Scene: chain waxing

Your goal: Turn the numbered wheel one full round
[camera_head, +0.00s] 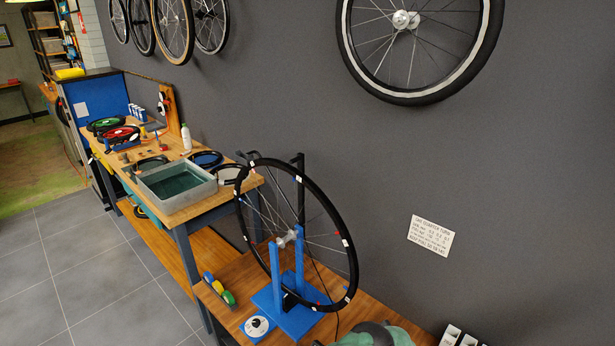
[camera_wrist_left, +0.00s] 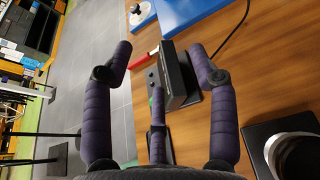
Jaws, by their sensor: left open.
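The numbered wheel (camera_head: 332,207) is a black-rimmed spoked wheel with small white tags and a few red marks on its rim. It stands upright in a blue stand (camera_head: 275,265) on a wooden bench; the tags are too small to read. In the left wrist view my left gripper (camera_wrist_left: 163,75) has its purple fingers spread over the bench. A black block (camera_wrist_left: 178,75) lies beyond or between the fingers, and I see no grip on it. A corner of the blue base (camera_wrist_left: 190,14) shows at the top. The right gripper is not in view.
A white dial disc (camera_head: 257,327) lies beside the blue base, and a rack of coloured pieces (camera_head: 219,289) lies left of it. A grey tub (camera_head: 176,186) stands on the neighbouring bench. A wall with a sign (camera_head: 428,236) is close behind the wheel.

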